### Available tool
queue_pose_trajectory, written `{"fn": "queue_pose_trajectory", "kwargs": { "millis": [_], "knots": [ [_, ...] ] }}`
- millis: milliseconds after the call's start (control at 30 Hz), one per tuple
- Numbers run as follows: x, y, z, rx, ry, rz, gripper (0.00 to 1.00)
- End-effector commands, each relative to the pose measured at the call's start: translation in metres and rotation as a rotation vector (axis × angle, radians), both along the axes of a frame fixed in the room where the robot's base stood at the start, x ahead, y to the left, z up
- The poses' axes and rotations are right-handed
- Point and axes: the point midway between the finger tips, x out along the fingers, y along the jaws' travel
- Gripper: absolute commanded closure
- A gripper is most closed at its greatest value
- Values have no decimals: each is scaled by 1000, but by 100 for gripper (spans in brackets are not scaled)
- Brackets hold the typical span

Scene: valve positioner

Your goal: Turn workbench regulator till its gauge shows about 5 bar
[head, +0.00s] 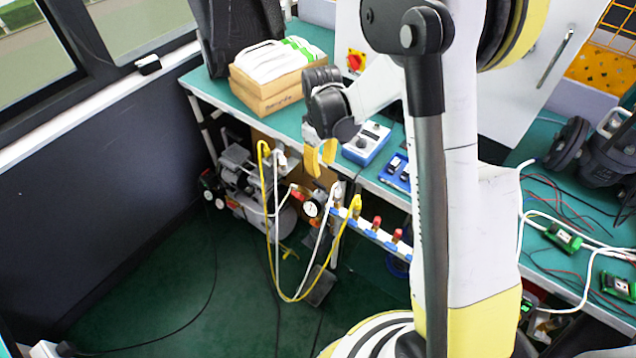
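A small round white-faced gauge with a red and black fitting (311,208) sits below the front edge of the workbench (275,120); it looks like the regulator. Its needle and scale are too small to read. A red part shows just up and left of the gauge face. My gripper (320,157) has two yellow fingers pointing down, apart and with nothing seen between them. In the picture it is above the gauge, in front of the bench edge, and not touching the regulator.
Yellow and white hoses (268,215) hang in loops beside the gauge. A manifold with red-topped valves (376,228) runs to the right. A compressor (240,175) stands under the bench. A blue box (366,143) and a cardboard box (265,95) sit on top. Floor at left is mostly clear.

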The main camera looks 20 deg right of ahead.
Motion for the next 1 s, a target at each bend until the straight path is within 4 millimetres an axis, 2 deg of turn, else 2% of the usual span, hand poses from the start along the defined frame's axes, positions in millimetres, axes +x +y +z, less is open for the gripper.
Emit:
{"fn": "queue_pose_trajectory", "kwargs": {
  "millis": [300,500,633,900,933,1000],
  "knots": [
    [0,0,-65,0,-1,-1,69],
    [0,0,-92,0,-2,-2,69],
    [0,0,-99,0,-2,-2,69],
    [0,0,-99,0,-2,-2,69],
    [0,0,-99,0,-2,-2,73],
    [0,0,-99,0,-2,-2,95]
  ]
}}
